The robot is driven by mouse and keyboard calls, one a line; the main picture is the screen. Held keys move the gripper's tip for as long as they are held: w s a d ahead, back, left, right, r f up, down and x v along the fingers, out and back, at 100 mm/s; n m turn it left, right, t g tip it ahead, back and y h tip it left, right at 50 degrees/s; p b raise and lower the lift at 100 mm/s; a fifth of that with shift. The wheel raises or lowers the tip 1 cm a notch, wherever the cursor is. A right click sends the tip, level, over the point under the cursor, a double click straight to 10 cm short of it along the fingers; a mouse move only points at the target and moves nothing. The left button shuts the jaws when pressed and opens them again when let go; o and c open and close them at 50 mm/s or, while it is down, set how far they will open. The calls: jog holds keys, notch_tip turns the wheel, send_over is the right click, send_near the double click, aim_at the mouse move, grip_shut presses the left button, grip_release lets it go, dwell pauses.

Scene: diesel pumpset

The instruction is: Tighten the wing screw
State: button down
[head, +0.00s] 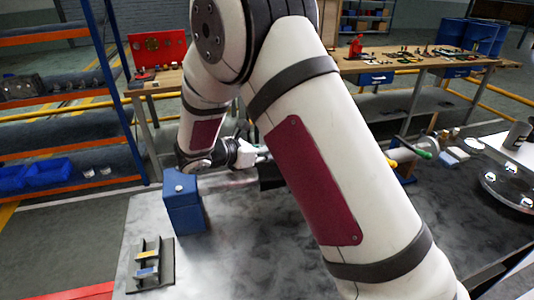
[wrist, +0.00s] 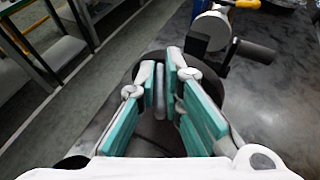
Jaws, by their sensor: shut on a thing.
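My gripper (wrist: 162,78) shows in the wrist view with its teal-padded fingers reaching forward. The fingers are close together at the tips, shut on a narrow grey upright piece, which looks like a wing of the wing screw (wrist: 160,98). The rest of the screw is hidden by the fingers. A dark round part (wrist: 207,88) lies just behind the fingertips. In the head view my gripper (head: 252,156) is small beside my forearm, and the screw cannot be made out there.
A pale cylinder (wrist: 210,30) with black handles stands just beyond the gripper. In the head view, a blue box (head: 184,208) and a small metal holder (head: 149,268) are on the grey worktop (head: 235,265). A round flanged disc (head: 508,188) lies at right. My arm crosses the middle.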

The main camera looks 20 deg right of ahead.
jog(key=m+g+b, duration=0.1)
jog(key=g, duration=0.1)
jog(key=m+g+h+b, duration=0.1)
jog(key=m+g+b, duration=0.1)
jog(key=shift+w+f+m, duration=0.1)
jog(key=shift+f+m, duration=0.1)
jog(key=shift+m, duration=0.1)
jog(key=shift+m+g+b, duration=0.5)
jog(key=shift+g, duration=0.1)
jog(key=shift+r, duration=0.1)
jog(key=c, duration=1.7)
grip_release()
jog(key=shift+a+r, duration=0.1)
jog(key=v, duration=1.1)
jog(key=shift+a, duration=0.45)
